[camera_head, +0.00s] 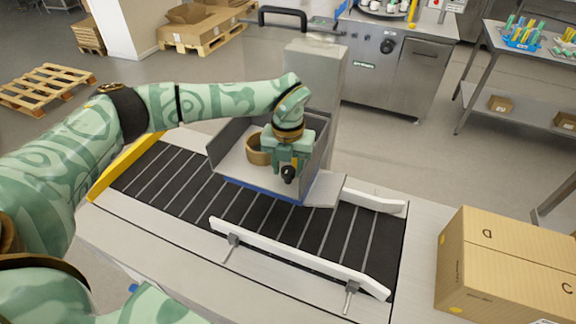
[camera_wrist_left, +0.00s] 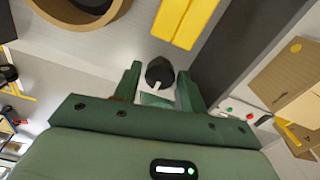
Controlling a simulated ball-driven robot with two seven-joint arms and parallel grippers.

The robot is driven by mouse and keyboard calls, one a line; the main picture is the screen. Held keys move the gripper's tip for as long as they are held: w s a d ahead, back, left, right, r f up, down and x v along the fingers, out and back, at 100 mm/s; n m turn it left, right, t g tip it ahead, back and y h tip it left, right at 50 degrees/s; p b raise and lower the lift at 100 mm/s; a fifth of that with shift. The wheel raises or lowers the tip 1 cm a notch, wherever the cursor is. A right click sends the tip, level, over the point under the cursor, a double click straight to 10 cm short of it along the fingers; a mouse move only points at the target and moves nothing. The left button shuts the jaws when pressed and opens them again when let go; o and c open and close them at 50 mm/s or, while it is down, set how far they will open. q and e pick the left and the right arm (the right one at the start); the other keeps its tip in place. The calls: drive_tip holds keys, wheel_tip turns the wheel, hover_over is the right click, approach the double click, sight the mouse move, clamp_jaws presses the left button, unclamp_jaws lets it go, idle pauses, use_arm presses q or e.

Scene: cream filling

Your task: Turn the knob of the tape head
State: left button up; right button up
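The tape head (camera_head: 318,165) is a grey open housing with a blue lower edge, standing over the conveyor. A tan tape roll (camera_head: 257,150) sits inside it and also shows at the top left of the left wrist view (camera_wrist_left: 78,24). The black knob (camera_head: 288,175) has a pale pointer mark in the left wrist view (camera_wrist_left: 160,73). My left gripper (camera_head: 287,168) reaches down into the housing. Its fingers are apart on either side of the knob, with gaps visible in the wrist view. My right gripper is in neither view.
The black conveyor (camera_head: 180,185) runs below, with a white guide rail (camera_head: 300,258) at its front. A closed cardboard box (camera_head: 505,265) stands at right. A grey column (camera_head: 322,65) rises behind the tape head. A steel counter (camera_head: 385,65) stands farther back.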

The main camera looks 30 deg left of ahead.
sight(288, 169)
use_arm(q)
wheel_tip(288, 169, up, 12)
idle(0.5)
drive_tip(key=shift+s+f, duration=0.1)
